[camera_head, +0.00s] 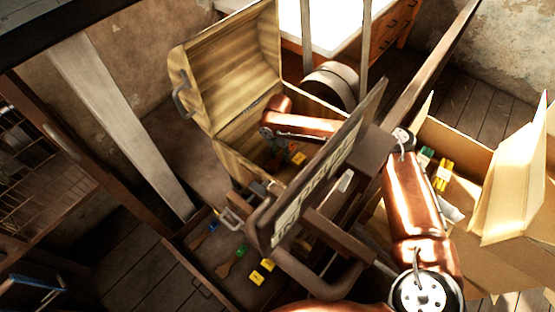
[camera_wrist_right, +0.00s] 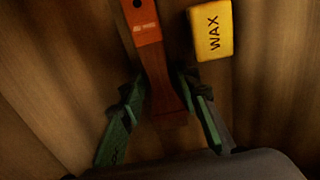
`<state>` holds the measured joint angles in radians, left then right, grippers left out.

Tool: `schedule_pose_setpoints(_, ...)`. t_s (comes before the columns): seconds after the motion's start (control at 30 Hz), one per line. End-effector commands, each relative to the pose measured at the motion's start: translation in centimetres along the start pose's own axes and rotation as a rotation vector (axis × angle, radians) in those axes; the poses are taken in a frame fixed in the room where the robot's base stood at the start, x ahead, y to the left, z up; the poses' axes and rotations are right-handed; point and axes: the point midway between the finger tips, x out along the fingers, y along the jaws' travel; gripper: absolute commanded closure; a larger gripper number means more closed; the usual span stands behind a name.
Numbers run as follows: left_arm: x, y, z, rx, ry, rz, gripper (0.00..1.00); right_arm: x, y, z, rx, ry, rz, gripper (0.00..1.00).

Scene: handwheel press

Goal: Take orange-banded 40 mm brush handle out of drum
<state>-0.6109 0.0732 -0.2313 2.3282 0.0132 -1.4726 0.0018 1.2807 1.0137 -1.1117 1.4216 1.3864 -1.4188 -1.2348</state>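The orange-banded brush handle (camera_wrist_right: 148,35) lies lengthwise in the right wrist view, with a dark hole in its band and a brown lower end. My right gripper (camera_wrist_right: 161,82) has its green fingers apart, one on each side of the handle, with a small gap visible on both sides. In the head view my right arm reaches into an open wooden chest (camera_head: 232,72); the fingers there are mostly hidden. No separate drum is clear; the handle appears to lie inside this chest. My left gripper is not in view.
A dark frame with a lettered plate (camera_head: 325,175) stands close in front. A lower tray (camera_head: 205,262) holds several items. A cardboard box (camera_head: 465,145) stands right.

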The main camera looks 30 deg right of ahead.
Motion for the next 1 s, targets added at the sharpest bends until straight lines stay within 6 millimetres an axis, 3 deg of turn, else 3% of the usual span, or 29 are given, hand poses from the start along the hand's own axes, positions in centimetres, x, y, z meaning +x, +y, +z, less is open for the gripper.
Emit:
schedule_pose_setpoints(0.3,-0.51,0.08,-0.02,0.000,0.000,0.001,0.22,0.15,0.04,0.00,0.000,0.000,0.002,0.70)
schedule_pose_setpoints(0.73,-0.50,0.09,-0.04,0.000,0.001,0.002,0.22,0.17,0.04,-0.01,0.000,0.000,0.001,0.99)
schedule_pose_setpoints(1.0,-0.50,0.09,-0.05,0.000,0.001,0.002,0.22,0.16,0.04,-0.01,0.000,0.000,0.002,1.00)
